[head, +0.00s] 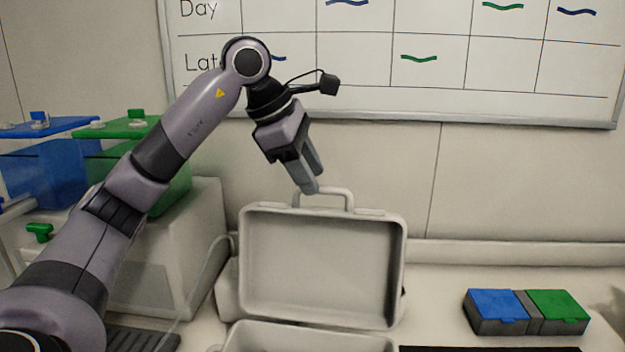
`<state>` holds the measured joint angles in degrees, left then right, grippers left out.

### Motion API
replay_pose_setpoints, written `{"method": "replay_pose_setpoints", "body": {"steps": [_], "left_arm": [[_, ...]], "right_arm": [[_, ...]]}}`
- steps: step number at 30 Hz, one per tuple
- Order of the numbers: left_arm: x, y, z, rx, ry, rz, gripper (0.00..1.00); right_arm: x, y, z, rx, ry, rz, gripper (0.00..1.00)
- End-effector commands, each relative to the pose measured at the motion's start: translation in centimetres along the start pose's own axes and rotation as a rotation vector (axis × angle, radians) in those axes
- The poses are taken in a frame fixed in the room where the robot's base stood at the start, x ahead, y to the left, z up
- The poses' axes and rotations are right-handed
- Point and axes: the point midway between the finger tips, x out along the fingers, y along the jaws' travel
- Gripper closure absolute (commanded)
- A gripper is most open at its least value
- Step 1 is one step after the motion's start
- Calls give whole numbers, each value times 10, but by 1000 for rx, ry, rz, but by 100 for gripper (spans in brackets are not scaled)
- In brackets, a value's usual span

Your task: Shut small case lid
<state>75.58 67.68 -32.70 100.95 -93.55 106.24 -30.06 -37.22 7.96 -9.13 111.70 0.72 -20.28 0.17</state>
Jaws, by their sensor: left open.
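A small light-grey case stands open on the bench, its lid (318,265) upright and its hollow inside facing me. A handle (340,192) sits on the lid's top edge. The case base (300,338) lies below it at the bottom of the picture, cut off by the frame. My left gripper (312,186) is open and empty, pointing down at the lid's top edge beside the handle's left part. Whether its fingers touch the handle or lid I cannot tell. My right gripper is not in view.
A box with blue and green lids (527,311) sits on the bench at the right. Blue (45,170) and green (140,185) containers stand on a pale machine (205,240) at the left, behind my arm. A whiteboard (450,70) hangs on the back wall.

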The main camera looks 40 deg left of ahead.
Motion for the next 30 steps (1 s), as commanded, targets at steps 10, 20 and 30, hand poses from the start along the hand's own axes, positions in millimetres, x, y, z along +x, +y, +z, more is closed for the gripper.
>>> {"method": "replay_pose_setpoints", "body": {"steps": [10,20,30], "left_arm": [[17,0,0,1,0,0,60],[16,0,0,1,0,0,100],[16,3,0,6,1,12,100]], "right_arm": [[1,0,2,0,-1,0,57],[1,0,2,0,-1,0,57],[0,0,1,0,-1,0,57]]}}
